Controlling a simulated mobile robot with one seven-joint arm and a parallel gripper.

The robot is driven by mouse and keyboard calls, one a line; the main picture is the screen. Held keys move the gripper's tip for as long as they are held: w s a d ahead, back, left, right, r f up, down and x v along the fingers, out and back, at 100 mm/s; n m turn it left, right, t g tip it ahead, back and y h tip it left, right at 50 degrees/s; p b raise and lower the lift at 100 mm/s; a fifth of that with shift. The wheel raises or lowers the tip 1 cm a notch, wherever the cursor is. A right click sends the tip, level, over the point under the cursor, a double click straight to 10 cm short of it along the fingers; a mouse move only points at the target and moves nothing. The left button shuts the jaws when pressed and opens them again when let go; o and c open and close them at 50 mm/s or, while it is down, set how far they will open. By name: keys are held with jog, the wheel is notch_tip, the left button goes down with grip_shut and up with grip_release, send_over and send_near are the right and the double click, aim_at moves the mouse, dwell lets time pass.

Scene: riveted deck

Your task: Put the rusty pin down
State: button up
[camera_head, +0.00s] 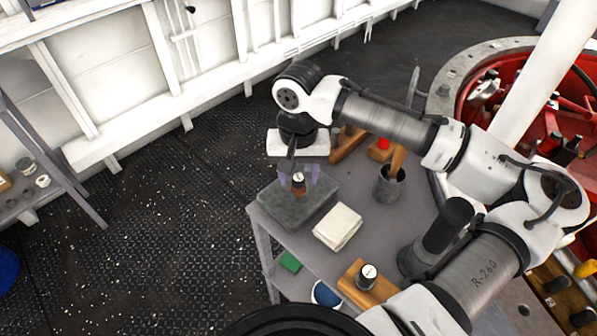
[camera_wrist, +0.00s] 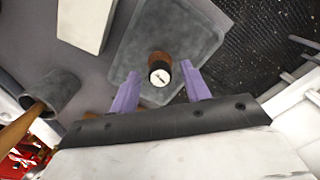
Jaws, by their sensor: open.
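The rusty pin (camera_head: 298,188), a small piece with a rust-brown body and a dark cap with a white top, stands upright on a dark grey slab (camera_head: 278,212) at the table's left corner. In the wrist view the pin (camera_wrist: 159,68) shows its white top near the middle of the slab (camera_wrist: 203,32). My gripper (camera_head: 299,177) is open, with its purple fingers on either side of the pin. In the wrist view the fingers (camera_wrist: 158,74) are apart, with the pin at their tips; a gap shows at the left finger, and contact on the right is unclear.
A cream block (camera_head: 338,226) lies right of the slab. A dark cup (camera_head: 389,187) holds a wooden-handled tool. A wooden block (camera_head: 350,287) with a dark, white-topped piece (camera_head: 367,277) sits at the front. The grey table (camera_head: 325,262) has bare room between them.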

aim_at(298, 178)
notch_tip(298, 178, up, 12)
jog(key=shift+b, duration=0.45)
jog(key=shift+r, duration=0.15)
